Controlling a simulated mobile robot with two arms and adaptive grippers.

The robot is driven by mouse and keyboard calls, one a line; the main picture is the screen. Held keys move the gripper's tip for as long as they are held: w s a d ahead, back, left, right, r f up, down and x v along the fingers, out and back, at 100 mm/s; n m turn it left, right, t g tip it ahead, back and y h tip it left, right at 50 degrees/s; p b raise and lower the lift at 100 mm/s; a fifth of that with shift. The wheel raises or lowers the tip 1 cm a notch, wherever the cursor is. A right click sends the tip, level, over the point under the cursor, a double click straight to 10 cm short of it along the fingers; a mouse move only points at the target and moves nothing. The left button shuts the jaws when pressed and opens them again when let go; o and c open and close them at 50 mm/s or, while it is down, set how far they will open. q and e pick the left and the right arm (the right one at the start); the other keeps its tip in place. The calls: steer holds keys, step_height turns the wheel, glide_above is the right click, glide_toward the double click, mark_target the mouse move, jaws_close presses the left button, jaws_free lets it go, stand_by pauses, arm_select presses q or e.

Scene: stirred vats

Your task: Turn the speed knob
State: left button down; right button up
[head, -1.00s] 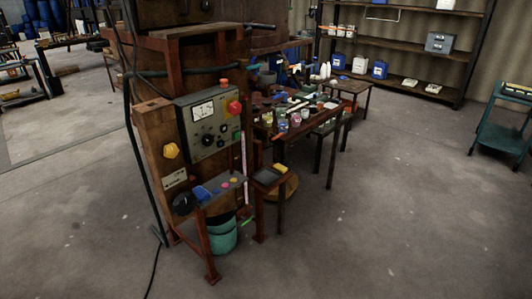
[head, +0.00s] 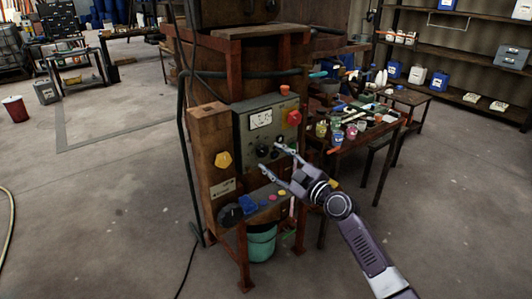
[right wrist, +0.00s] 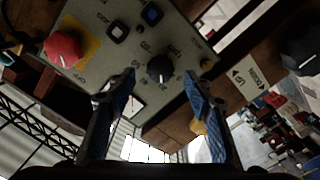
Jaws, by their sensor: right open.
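The speed knob is a round black knob with a pale pointer mark on the grey control panel (head: 243,137). In the right wrist view, the speed knob (right wrist: 159,69) shows between the fingertips of my right gripper (right wrist: 160,79), with a gap on each side. In the head view, my right gripper (head: 271,158) reaches in from the lower right with its fingers spread in front of the panel's lower part. The speed knob (head: 262,152) shows there small and dark. My right gripper is open and holds nothing. My left gripper is not in view.
A red knob (head: 293,117) is at the panel's upper right. A yellow knob (head: 222,160) is on the wooden post. A cluttered table (head: 345,157) stands at right.

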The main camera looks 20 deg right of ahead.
mark_target(264, 153)
steer(key=shift+x, duration=1.95)
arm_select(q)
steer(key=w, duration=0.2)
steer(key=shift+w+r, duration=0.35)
arm_select(e)
steer(key=shift+w, duration=0.1)
steer(key=shift+c, duration=0.7)
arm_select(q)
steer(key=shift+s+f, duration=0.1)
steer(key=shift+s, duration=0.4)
arm_select(e)
steer(key=c, duration=1)
